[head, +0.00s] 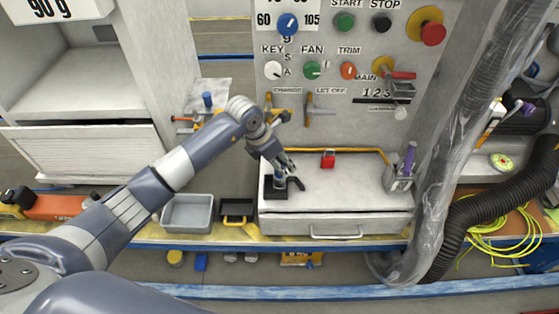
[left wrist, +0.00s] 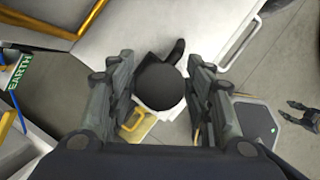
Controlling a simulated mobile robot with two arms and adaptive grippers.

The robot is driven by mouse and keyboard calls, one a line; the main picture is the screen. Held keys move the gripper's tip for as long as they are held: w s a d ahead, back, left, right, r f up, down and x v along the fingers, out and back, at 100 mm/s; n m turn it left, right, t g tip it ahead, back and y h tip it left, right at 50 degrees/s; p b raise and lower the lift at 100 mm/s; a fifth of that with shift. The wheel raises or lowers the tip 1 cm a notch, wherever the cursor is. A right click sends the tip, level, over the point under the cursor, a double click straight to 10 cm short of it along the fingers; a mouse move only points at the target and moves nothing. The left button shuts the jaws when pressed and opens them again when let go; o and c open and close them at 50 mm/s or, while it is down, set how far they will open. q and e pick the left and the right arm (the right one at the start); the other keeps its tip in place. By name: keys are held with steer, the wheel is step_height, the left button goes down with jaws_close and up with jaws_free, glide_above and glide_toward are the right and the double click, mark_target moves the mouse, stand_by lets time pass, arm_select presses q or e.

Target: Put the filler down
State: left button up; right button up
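The filler is probably the dark device (head: 280,188) with a black foot and a curved black spout, upright at the left end of the white cabinet top (head: 345,185). Its round black top (left wrist: 160,86) shows in the left wrist view. My left gripper (head: 284,163) is just above it. In the left wrist view its two fingers (left wrist: 163,100) stand apart on either side of the round top, with a gap visible at each side. My right gripper is outside the head view; a small dark claw at the right edge of the left wrist view (left wrist: 297,113) seems to be it, prongs apart.
A red padlock (head: 328,159) and a grey holder (head: 399,178) stand on the cabinet top. A yellow rail (head: 335,150) runs behind. A grey bin (head: 187,214) and a black tray (head: 237,212) sit to the left. A clear hose (head: 455,135) hangs at right. The middle of the top is clear.

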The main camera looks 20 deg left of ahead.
arm_select(q)
steer(key=shift+r, duration=0.25)
steer(key=b+v, duration=0.1)
steer(key=v, duration=1)
steer(key=shift+r, duration=0.4)
